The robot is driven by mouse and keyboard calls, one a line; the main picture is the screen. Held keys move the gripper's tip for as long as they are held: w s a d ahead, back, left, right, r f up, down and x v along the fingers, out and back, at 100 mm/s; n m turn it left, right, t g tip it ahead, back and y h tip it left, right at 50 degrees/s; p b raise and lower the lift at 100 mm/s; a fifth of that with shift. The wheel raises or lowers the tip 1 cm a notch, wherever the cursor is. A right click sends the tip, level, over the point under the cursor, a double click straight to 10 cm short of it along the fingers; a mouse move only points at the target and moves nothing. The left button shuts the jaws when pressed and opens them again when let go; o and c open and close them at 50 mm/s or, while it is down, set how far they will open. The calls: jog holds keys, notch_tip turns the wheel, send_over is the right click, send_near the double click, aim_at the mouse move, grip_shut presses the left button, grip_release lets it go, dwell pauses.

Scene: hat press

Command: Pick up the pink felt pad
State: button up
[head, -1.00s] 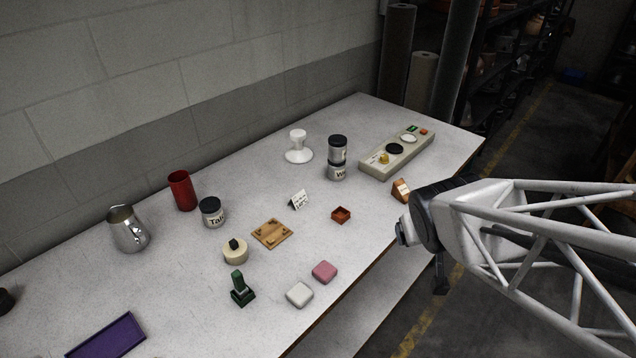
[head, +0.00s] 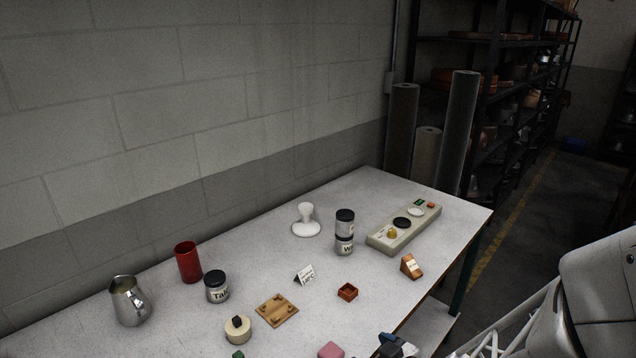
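The pink felt pad (head: 331,350) lies on the table at the bottom edge of the head view, and its lower part is cut off by the frame. The dark end of my gripper (head: 394,346) shows at the bottom edge, to the right of the pad and apart from it in the picture. Most of my gripper is out of frame, so I cannot tell whether its fingers are open or shut.
A round cream block (head: 238,330) is to the left. A long control panel (head: 404,228) lies at the back right.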

aim_at(330, 351)
jog(key=s+a+f+y, duration=0.1)
jog(key=s+a+y, duration=0.1)
jog(key=shift+s+a+f+n+y, duration=0.25)
jog(key=shift+s+f+n+y, duration=0.15)
jog(key=shift+x, duration=1.3)
jog(key=shift+w+a+f, duration=0.1)
jog(key=shift+x, duration=2.45)
jog(key=shift+f, duration=0.15)
jog(key=c, duration=1)
